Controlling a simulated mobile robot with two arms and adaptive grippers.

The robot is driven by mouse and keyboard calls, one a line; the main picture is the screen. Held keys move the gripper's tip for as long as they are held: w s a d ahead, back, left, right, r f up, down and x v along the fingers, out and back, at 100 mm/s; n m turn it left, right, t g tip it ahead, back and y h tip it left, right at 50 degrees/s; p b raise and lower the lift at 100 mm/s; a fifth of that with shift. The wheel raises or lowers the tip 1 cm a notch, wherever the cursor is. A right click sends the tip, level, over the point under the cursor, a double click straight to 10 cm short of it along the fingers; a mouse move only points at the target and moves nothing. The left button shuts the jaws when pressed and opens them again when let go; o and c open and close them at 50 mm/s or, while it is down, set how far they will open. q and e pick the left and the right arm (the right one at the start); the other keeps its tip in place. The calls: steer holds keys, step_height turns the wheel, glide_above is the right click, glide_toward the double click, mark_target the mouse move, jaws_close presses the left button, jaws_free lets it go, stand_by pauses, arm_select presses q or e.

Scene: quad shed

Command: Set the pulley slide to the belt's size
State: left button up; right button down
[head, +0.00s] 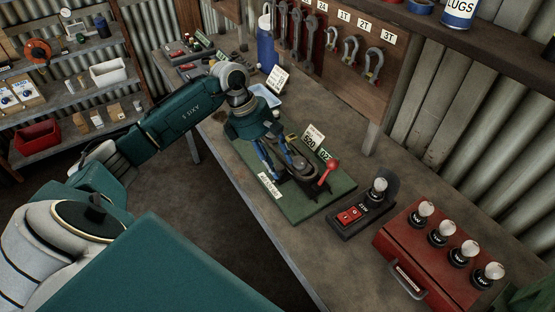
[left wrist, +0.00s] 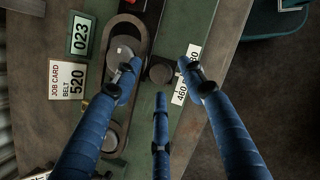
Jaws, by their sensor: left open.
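The pulley rig sits on a green board (head: 318,204) on the bench. In the left wrist view a dark belt (left wrist: 145,32) runs past a grey pulley (left wrist: 119,52) and another lower disc (left wrist: 110,138). A dark round knob (left wrist: 160,70) is beside the belt, next to a white scale label (left wrist: 181,92) partly covered by a finger. The job card (left wrist: 68,80) reads belt 520; a green card (left wrist: 80,36) reads 023. My left gripper (head: 276,172) is open over the board, its blue fingers spread around the knob in view; contact cannot be told. My right gripper is not seen.
A red lever (head: 328,171) rises at the board's right side. A switch box with a red switch (head: 350,215) and a red case with several bulb-topped pieces (head: 408,266) stand farther right. A blue bottle (head: 266,48) and shackle board (head: 340,75) are behind.

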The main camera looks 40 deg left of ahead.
arm_select(q)
steer(key=shift+d+f, duration=0.2)
steer(key=shift+f, duration=0.4)
steer(key=shift+w, duration=0.1)
jaws_close()
steer(key=shift+s+d+b, duration=0.25)
steer(key=shift+s+d, duration=0.1)
steer(key=shift+d, duration=0.5)
steer(key=shift+s+d+b, duration=0.2)
steer(key=shift+s+d, duration=0.15)
steer(key=shift+d, duration=0.45)
steer(key=shift+c, duration=1.6)
jaws_free()
steer(key=o, duration=0.3)
steer(key=shift+d, duration=0.2)
steer(key=shift+a, duration=0.25)
